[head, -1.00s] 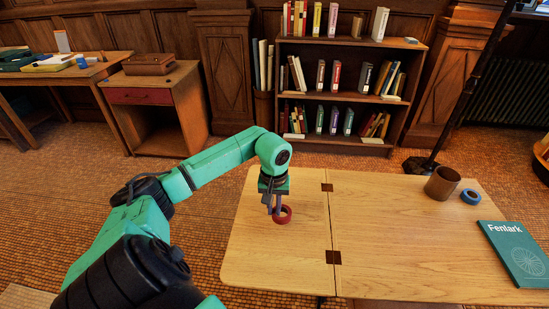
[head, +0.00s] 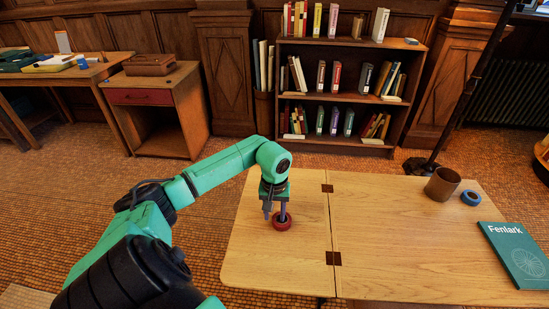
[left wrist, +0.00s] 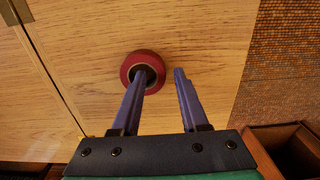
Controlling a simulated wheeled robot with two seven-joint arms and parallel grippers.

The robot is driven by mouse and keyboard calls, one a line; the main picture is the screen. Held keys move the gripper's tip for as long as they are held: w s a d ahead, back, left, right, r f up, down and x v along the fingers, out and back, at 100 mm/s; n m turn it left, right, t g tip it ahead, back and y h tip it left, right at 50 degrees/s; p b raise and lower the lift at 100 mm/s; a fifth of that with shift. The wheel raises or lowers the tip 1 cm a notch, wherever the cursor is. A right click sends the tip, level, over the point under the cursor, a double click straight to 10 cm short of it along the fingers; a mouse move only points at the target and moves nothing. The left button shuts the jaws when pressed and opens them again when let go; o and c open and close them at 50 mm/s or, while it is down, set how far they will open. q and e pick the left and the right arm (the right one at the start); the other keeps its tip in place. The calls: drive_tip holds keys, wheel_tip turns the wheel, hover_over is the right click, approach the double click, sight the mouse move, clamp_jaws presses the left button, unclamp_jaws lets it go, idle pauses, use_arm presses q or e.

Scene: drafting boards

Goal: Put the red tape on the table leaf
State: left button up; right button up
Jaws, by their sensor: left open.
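The red tape (head: 282,228) lies flat on the table leaf (head: 255,262), the left section of the table, left of the hinges. In the left wrist view the tape (left wrist: 128,66) lies on the wood beneath the fingertips. My left gripper (head: 275,216) points down over it with its fingers apart. In the left wrist view, one finger of the gripper (left wrist: 160,73) overlaps the tape's centre hole and the other is just outside the ring. I cannot tell whether a finger touches it. My right gripper is not in view.
Dark hinges (head: 333,258) mark the seam between leaf and main top. A brown cup (head: 442,184), blue tape (head: 471,197) and a green book (head: 517,252) are on the right of the table. The leaf around the red tape is clear.

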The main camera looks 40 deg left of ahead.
sight(275, 218)
use_arm(q)
wheel_tip(275, 218, up, 12)
drive_tip(key=shift+f+b, duration=0.25)
drive_tip(key=shift+b, duration=0.2)
drive_tip(key=shift+f, duration=0.1)
